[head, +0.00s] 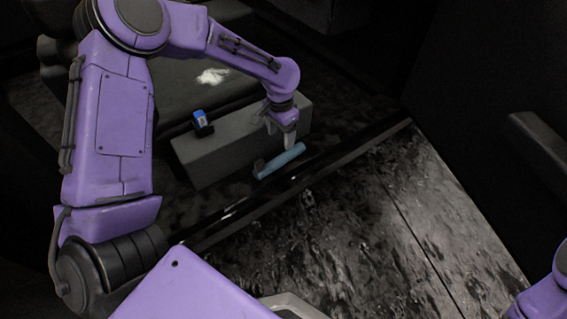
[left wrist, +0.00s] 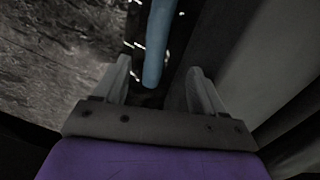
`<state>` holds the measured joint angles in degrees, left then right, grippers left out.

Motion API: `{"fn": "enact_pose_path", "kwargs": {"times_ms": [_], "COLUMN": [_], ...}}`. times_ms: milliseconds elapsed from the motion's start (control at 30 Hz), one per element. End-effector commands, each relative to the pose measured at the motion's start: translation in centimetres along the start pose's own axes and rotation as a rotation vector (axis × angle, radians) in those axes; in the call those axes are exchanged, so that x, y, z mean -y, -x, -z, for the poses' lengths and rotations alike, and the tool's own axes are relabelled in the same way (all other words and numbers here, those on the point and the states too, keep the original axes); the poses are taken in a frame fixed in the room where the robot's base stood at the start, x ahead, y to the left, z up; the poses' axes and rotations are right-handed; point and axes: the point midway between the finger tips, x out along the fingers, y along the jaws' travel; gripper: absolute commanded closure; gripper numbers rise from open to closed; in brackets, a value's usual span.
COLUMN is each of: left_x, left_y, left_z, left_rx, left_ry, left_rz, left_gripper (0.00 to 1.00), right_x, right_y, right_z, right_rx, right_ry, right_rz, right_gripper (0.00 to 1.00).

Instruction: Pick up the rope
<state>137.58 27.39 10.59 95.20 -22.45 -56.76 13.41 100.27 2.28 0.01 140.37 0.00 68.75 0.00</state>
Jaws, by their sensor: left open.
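A light-blue, rod-like thing (head: 281,162) lies at a slant beside the grey block, next to a dark ledge. I cannot tell whether it is the rope; no other thing looks like one. My left gripper (head: 289,142) points down right at it, close to its upper side. In the left wrist view, the blue rod (left wrist: 157,45) reaches in from the top, and its near end shows between the two spread fingers (left wrist: 158,72). The left gripper is open and holds nothing. Whether the fingers touch the rod is not clear. My right gripper is out of view.
A long grey block (head: 222,150) stands just behind the rod. A small black item with a blue top (head: 202,122) sits on the block's left part. A white patch (head: 212,76) lies farther back. A scuffed floor panel (head: 360,225) in front is clear.

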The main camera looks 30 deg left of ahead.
Motion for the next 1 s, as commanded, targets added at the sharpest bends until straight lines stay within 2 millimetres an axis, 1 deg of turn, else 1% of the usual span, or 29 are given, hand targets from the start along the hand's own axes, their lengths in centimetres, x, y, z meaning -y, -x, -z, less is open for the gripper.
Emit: {"fn": "enact_pose_path", "kwargs": {"times_ms": [100, 233, 433, 500, 600, 800, 833, 867, 900, 1000], "left_x": [-0.3, -0.6, -0.4, -0.4, -0.4, -0.3, -0.3, -0.3, -0.3, -0.3], "left_y": [-2.4, -4.8, -8.7, -9.6, -10.1, -10.0, -10.0, -10.0, -10.0, -10.0], "left_z": [0.2, 0.3, -0.5, -0.5, -0.5, -0.6, -0.6, -0.6, -0.6, -0.6], "left_rx": [0.006, 0.005, 0.005, 0.005, 0.003, 0.003, 0.003, 0.003, 0.003, 0.003], "left_ry": [-0.010, -0.013, -0.011, -0.013, -0.012, -0.010, -0.010, -0.010, -0.010, -0.010], "left_rz": [-0.001, -0.002, -0.005, -0.002, 0.000, 0.000, 0.000, 0.000, 0.000, 0.000], "left_gripper": [0.30, 0.30, 0.30, 0.30, 0.30, 0.30, 0.36, 0.46, 0.59, 0.89], "right_x": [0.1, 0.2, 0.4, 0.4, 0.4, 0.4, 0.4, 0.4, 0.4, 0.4], "right_y": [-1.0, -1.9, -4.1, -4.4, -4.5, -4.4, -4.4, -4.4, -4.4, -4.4], "right_z": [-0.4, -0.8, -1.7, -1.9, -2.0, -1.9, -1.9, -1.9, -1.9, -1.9], "right_rx": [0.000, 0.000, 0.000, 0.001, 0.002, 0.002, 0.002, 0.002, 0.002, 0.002], "right_ry": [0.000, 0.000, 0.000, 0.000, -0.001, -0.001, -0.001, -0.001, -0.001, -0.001], "right_rz": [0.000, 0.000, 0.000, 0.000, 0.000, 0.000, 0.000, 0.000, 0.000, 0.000], "right_gripper": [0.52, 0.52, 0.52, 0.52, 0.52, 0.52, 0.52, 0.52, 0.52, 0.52]}}
